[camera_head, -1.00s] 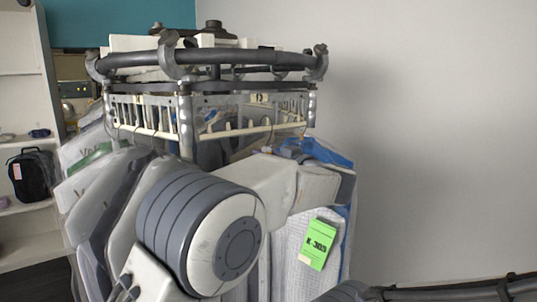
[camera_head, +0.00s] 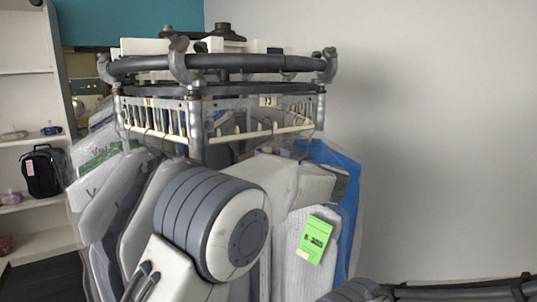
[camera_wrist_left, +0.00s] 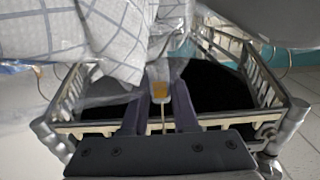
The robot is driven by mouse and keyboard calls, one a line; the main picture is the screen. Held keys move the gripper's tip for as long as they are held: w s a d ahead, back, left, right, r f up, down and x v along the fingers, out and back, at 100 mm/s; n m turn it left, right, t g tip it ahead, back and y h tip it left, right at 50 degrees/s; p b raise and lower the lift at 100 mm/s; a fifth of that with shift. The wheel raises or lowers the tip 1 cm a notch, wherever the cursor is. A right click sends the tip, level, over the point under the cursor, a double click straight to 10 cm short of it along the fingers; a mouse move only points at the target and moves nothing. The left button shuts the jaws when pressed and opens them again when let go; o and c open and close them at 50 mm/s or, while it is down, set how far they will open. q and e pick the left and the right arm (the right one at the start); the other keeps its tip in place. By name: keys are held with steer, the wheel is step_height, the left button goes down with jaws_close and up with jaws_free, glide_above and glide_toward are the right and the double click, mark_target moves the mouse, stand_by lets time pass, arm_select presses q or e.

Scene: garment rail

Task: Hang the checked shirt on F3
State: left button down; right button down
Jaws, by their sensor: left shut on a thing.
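The checked shirt, white with thin grey lines, hangs in clear wrap with a green tag (camera_head: 315,240) in the head view. My left gripper (camera_wrist_left: 160,105) is shut on a thin upright piece, apparently the shirt's hanger hook, with a yellow-orange bit (camera_wrist_left: 159,89) between the fingers. The round rail (camera_head: 240,63) has slotted side panels and a small plate (camera_head: 267,101) whose marking I cannot read surely. Whether the hook touches the rail is hidden.
Several wrapped garments (camera_head: 105,200) hang close together at the rail's left. A blue garment (camera_head: 347,200) hangs right behind the shirt. A dark bar with hooks (camera_head: 450,291) crosses the lower right. White shelves (camera_head: 25,100) stand at the left. The right side by the wall is open.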

arm_select(q)
steer(key=shift+f+b, duration=0.8)
steer(key=shift+f, duration=0.5)
steer(key=c, duration=0.6)
jaws_free()
steer(key=shift+f, duration=0.1)
steer(key=shift+s, duration=0.1)
steer(key=shift+s+d+b, duration=0.2)
steer(key=shift+b, duration=0.1)
steer(key=b+v, duration=0.4)
steer(key=v, duration=0.6)
